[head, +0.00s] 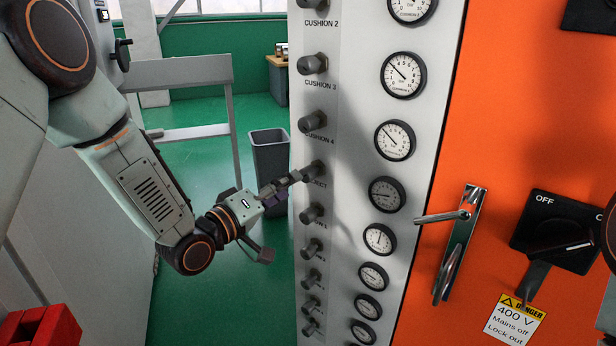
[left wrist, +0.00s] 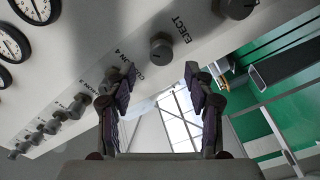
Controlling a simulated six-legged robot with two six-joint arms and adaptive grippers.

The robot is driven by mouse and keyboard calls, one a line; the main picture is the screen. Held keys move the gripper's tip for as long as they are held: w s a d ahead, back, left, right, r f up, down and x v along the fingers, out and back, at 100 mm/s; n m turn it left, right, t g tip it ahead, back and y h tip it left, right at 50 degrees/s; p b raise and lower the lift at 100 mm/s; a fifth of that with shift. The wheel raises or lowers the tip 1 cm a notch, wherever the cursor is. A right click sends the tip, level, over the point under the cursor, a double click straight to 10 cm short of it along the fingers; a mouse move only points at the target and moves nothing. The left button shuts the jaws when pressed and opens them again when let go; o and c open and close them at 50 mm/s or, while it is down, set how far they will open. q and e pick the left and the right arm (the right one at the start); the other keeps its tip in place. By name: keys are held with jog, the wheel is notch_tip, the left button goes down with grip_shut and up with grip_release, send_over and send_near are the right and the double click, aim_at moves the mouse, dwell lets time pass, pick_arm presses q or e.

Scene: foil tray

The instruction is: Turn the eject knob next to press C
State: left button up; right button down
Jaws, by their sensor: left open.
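The eject knob (head: 314,170) is a dark grey round knob on the narrow light panel in the head view, with its EJECT label partly hidden. In the left wrist view the eject knob (left wrist: 161,48) stands beside the full EJECT label, beyond the fingertips and between them across the picture. My left gripper (head: 282,214) is open, with one finger reaching up to the knob's left side in the head view; I cannot tell whether it touches. In the wrist view the left gripper (left wrist: 163,82) has nothing between its spread fingers. My right gripper is not in view. No press C marking is readable.
Several similar knobs, such as the cushion 4 knob (head: 313,122), line the panel above and below. A column of round gauges (head: 395,140) stands to the right. An orange cabinet door has a metal handle (head: 462,235). A grey bin (head: 270,160) stands behind.

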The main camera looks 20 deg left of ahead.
aim_at(304, 178)
pick_arm(q)
jog(key=x, duration=0.3)
jog(key=b+x, duration=0.1)
jog(key=x, duration=0.3)
jog(key=shift+f, duration=0.2)
jog(key=shift+w+d+r, duration=0.1)
jog(key=shift+w, duration=0.25)
grip_shut()
